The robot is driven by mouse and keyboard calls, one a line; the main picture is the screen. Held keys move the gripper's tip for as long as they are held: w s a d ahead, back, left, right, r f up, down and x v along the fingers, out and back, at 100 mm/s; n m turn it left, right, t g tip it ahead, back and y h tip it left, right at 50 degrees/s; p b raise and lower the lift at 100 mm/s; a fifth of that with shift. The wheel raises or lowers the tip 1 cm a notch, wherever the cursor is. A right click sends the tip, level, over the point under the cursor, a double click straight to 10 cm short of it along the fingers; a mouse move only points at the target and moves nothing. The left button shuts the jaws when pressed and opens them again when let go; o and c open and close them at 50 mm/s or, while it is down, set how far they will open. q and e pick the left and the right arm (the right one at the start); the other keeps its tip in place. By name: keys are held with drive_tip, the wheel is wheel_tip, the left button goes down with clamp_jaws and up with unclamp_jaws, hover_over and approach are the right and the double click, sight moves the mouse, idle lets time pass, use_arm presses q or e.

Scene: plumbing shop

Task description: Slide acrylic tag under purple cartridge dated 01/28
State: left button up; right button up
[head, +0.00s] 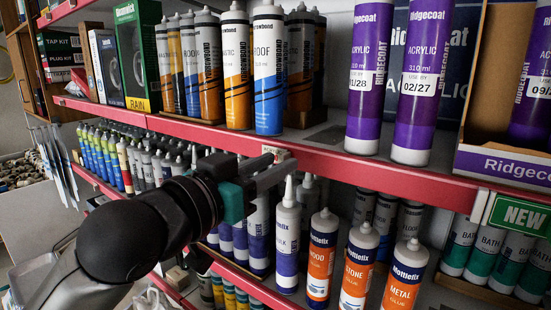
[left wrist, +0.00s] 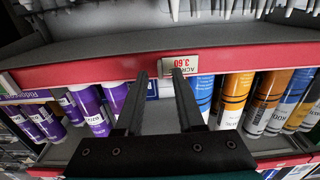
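The acrylic tag (head: 277,153) is a small pale label on the red shelf edge, left of the purple cartridges. In the left wrist view the tag (left wrist: 180,66) reads 3.60. The purple cartridge dated 01/28 (head: 366,112) stands upright on that shelf, right of the tag. My left gripper (head: 283,165) is at the shelf edge by the tag. In the left wrist view its fingers (left wrist: 159,78) are apart with nothing between them; the right fingertip overlaps the tag's lower edge. I cannot tell whether they touch. My right gripper is not in view.
A second purple cartridge (head: 417,122), dated 02/27, stands right of the first. Orange and blue cartridges (head: 267,60) stand on the left of that shelf. White-nozzled cartridges (head: 288,240) stand on the shelf below, close to my gripper. The red rail (head: 340,163) below the purple cartridges looks bare.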

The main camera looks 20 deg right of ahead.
use_arm(q)
drive_tip(key=shift+w+d, duration=0.3)
drive_tip(key=shift+d, duration=0.15)
clamp_jaws()
idle(1.2)
